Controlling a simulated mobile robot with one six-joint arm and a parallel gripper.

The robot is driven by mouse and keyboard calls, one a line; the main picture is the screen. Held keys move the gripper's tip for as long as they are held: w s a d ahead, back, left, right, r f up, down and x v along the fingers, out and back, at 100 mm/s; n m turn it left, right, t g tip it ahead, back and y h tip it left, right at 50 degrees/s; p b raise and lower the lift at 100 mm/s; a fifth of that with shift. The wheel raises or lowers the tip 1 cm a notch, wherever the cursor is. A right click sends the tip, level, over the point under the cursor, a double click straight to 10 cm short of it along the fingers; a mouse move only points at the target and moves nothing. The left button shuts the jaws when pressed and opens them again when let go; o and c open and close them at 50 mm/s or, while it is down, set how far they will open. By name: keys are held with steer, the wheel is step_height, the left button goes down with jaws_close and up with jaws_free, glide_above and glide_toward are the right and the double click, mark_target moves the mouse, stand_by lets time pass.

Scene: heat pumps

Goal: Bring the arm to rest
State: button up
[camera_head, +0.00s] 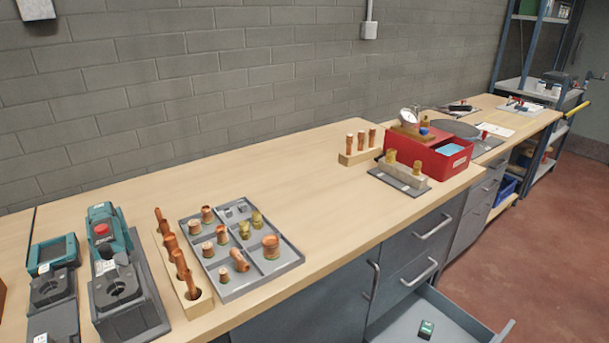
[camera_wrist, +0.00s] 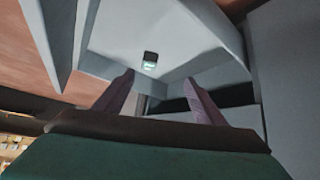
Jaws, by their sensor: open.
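My gripper (camera_wrist: 159,78) shows in the wrist view, its two fingers apart with nothing between them. Beyond the fingertips is the open grey drawer (camera_wrist: 193,40) with a small dark block with a green face (camera_wrist: 150,62) lying in it, apart from the fingers. In the head view the pulled-out drawer (camera_head: 455,310) is at the lower right, with the small green and black block (camera_head: 426,329) on its floor. My arm and gripper do not show in the head view.
The wooden bench (camera_head: 300,170) carries a grey tray (camera_head: 285,262) of copper fittings, a wooden rack (camera_head: 190,300) of copper pipes, teal machines (camera_head: 105,235) and a red box (camera_head: 430,150). The bench middle is clear. The open drawer juts over the red floor (camera_head: 555,240).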

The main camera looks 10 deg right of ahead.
steer(key=s+a+f+n+g+y+p, duration=0.15)
steer(key=s+a+g, duration=0.25)
steer(key=s+a, duration=0.55)
steer(key=s+a+f+n+g+y+p, duration=0.1)
steer(key=s+a+n+g+y+p, duration=0.2)
steer(key=a, duration=1.2)
steer(key=s+a+r+n+g, duration=0.1)
steer(key=s+a+r+g, duration=0.2)
steer(key=s+a+g, duration=0.2)
steer(key=s+a, duration=0.2)
steer(key=s, duration=0.2)
steer(key=shift+s+a+r+n, duration=0.25)
steer(key=shift+s+r+n, duration=0.05)
steer(key=shift+s+n, duration=0.1)
steer(key=shift+y, duration=0.25)
